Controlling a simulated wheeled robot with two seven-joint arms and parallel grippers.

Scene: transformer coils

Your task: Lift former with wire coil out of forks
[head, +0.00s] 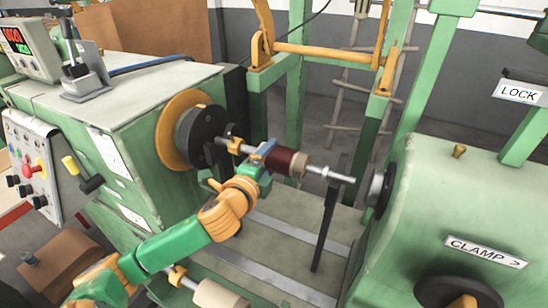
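The former with its dark red wire coil (287,162) sits on a metal shaft (340,178) between the winding head on the left and the clamp housing on the right. A tan end of the former (299,167) shows right of the winding. A dark upright fork (329,212) stands by the shaft's right part; whether they touch is unclear. My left gripper (264,152) is at the coil's left end, its blue-grey finger against or just over the former. Its other finger is hidden, so its grip is unclear. My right gripper is not in view.
The green winding head with a black-and-orange faceplate (184,130) is close left of the coil. The CLAMP housing (455,190) stands right. A green frame with an orange bar (325,52) rises behind. Another pale former (218,294) lies low in front.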

